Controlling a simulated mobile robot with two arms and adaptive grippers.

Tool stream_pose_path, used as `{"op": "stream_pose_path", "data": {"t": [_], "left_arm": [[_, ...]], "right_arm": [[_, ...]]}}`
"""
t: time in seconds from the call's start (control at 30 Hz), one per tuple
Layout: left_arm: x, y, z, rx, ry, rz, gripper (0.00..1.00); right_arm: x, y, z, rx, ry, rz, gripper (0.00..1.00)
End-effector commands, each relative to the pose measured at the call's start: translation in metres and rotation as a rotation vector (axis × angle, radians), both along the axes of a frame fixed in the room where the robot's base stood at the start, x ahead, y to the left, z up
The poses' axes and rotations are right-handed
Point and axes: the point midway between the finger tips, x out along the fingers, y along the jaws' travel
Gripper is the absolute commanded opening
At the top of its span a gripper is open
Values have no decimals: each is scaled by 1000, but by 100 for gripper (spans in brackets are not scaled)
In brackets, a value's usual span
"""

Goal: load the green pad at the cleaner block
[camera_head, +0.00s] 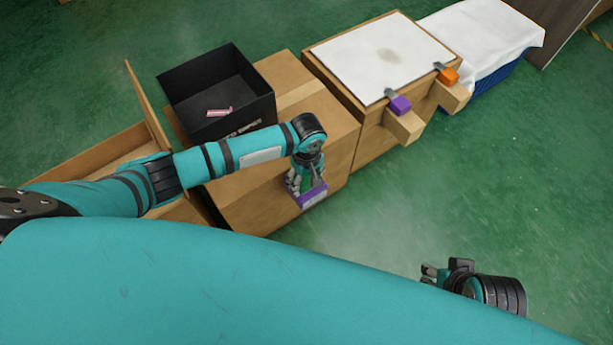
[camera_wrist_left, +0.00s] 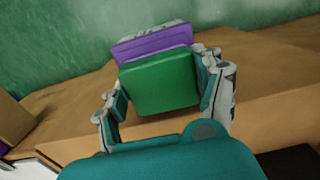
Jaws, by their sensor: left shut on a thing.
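My left gripper (camera_head: 305,183) is shut on the green pad (camera_wrist_left: 158,83), with a finger on each side of it in the left wrist view (camera_wrist_left: 166,98). A purple block (camera_head: 314,199), which looks like the cleaner block, sits on the cardboard box's front edge. In the left wrist view the purple block (camera_wrist_left: 150,43) is directly behind the pad. They look close together, but I cannot tell whether they touch. In the head view the pad is mostly hidden by the fingers. My right gripper (camera_head: 437,272) hangs low at the right, away from the box; its opening is unclear.
A black bin (camera_head: 190,80) holding a pink item (camera_head: 219,112) stands on the cardboard boxes (camera_head: 240,190). To the right, a white-topped box (camera_head: 350,60) has purple (camera_head: 401,105) and orange (camera_head: 448,76) fixtures on wooden ledges. A white cloth (camera_head: 480,30) covers a blue crate (camera_head: 500,75).

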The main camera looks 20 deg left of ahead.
Motion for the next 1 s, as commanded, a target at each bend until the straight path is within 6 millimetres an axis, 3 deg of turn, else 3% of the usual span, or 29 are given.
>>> {"op": "stream_pose_path", "data": {"t": [1.0], "left_arm": [[-2,0,-2,1,3,-1,42]], "right_arm": [[3,2,-3,3,3,-1,25]]}}
